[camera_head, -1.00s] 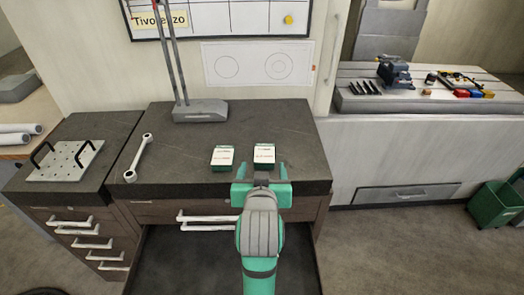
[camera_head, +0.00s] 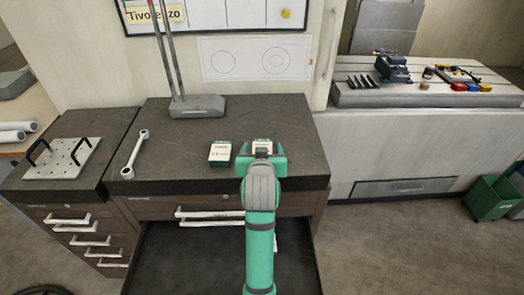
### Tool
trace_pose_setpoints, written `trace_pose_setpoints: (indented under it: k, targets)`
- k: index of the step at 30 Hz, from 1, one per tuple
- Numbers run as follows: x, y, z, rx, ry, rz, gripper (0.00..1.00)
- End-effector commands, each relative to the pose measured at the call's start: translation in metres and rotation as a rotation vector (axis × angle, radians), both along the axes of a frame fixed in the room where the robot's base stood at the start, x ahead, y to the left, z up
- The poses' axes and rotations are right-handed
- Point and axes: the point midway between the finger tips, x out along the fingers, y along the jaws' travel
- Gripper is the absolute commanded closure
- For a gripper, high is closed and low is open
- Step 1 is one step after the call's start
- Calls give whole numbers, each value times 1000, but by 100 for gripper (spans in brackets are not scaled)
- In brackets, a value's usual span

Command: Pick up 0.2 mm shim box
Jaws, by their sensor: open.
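Two small green boxes with white labelled tops stand side by side near the front edge of the dark worktop. The left box (camera_head: 220,153) is in full view. The right box (camera_head: 262,144) is partly hidden by my gripper (camera_head: 261,158). The label print is too small to read, so I cannot tell which is the 0.2 mm shim box. My gripper is open, with its jaws at the near side of the right box. I cannot tell whether they touch it or reach around it.
A wrench (camera_head: 135,155) lies to the left, and a stand with a grey base (camera_head: 197,106) is behind the boxes. A drawer (camera_head: 195,262) is pulled out below the worktop. The worktop (camera_head: 293,135) is clear to the right.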

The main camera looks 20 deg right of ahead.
Motion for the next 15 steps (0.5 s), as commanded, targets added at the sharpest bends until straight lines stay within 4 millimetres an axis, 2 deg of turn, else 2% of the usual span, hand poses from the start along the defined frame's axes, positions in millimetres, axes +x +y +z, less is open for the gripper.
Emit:
trace_pose_setpoints:
  k: [9,11,15]
  targets:
    - [6,-2,-2,0,-1,1,30]
    - [6,-2,-2,0,-1,1,42]
    - [6,-2,-2,0,-1,1,75]
